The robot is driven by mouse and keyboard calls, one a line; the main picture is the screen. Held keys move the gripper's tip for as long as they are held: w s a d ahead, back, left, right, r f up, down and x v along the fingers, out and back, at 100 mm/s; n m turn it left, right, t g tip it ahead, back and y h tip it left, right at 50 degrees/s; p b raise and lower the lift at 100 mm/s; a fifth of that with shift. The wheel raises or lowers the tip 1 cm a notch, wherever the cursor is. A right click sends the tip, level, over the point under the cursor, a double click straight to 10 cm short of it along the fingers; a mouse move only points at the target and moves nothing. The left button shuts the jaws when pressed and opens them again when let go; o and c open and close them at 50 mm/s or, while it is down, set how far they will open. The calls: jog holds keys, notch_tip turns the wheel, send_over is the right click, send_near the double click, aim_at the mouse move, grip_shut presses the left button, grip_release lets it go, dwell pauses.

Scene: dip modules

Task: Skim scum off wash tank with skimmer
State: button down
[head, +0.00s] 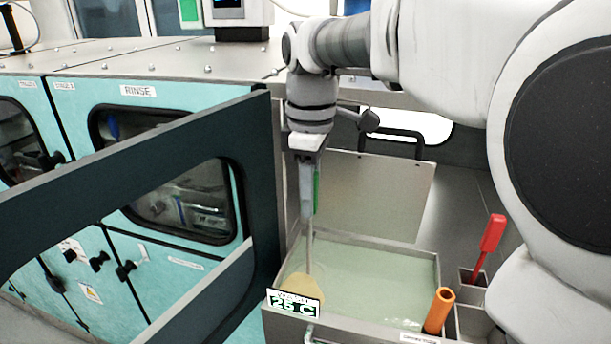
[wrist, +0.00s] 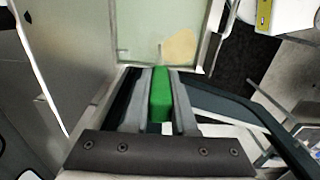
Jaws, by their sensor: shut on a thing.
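My gripper (head: 307,180) is shut on the green handle (head: 316,190) of the skimmer, which hangs nearly upright. In the wrist view the green handle (wrist: 160,95) sits between the two grey fingers. The skimmer's thin shaft (head: 309,250) runs down into the left part of the wash tank (head: 437,262). A tan, rounded patch (head: 299,287) shows at the shaft's lower end, and also in the wrist view (wrist: 179,50); I cannot tell if it is the skimmer's head or scum. The tank holds pale green liquid (head: 365,275).
A display reading about 25 C (head: 295,303) is at the tank's front left. An orange tube-like handle (head: 438,310) and a red-handled tool (head: 491,236) stand at the right. An open dark door (head: 150,165) stands left of the tank; a raised panel (head: 375,195) is behind it.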

jog(key=shift+s+a+b, duration=0.25)
jog(key=shift+s+a, duration=0.05)
jog(key=shift+s, duration=0.6)
jog(key=shift+s+a+b, duration=0.2)
jog(key=shift+s+a, duration=0.1)
jog(key=shift+s, duration=0.55)
jog(key=shift+d, duration=0.1)
jog(key=d, duration=0.1)
jog(key=s+d, duration=0.1)
jog(key=d, duration=0.1)
jog(key=shift+s+d, duration=0.15)
jog(key=shift+d, duration=0.15)
notch_tip(320, 180, up, 8)
jog(key=p, duration=0.4)
jog(key=shift+p, duration=0.4)
jog(key=shift+r, duration=0.25)
